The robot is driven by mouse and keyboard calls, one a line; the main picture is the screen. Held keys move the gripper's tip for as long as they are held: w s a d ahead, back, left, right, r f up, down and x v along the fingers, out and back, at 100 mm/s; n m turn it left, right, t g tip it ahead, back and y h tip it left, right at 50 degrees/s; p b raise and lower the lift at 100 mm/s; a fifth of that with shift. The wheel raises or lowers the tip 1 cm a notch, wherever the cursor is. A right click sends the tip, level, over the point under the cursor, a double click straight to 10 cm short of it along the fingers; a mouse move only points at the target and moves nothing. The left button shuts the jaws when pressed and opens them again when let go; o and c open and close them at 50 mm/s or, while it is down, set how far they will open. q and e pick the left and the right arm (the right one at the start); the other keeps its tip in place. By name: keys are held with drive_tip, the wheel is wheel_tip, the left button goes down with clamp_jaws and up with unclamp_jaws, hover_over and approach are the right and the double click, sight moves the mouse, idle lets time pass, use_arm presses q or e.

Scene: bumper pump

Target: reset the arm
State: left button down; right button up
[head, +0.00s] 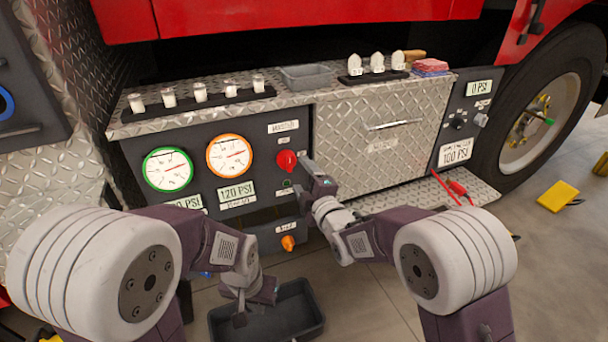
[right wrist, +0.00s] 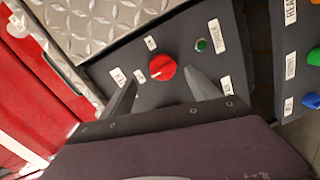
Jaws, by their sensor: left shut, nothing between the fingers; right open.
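My right gripper (head: 306,168) is open in front of the pump panel, close to the red knob (head: 286,160). In the right wrist view the red knob (right wrist: 163,67) shows between and beyond the two spread fingers; whether they touch it I cannot tell. My left gripper (head: 241,312) is shut and empty, pointing down over the dark tray on the floor. Both arms reach in from the bottom of the head view.
A green-rimmed gauge (head: 167,170) and an orange-rimmed gauge (head: 229,156) are on the panel, with an orange knob (head: 288,243) below. A dark tray (head: 310,300) lies on the floor. Several small jars (head: 168,98) stand on the ledge. A yellow chock (head: 558,196) lies near the wheel.

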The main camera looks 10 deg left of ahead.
drive_tip(key=shift+s+d, duration=0.3)
drive_tip(key=shift+s, duration=0.1)
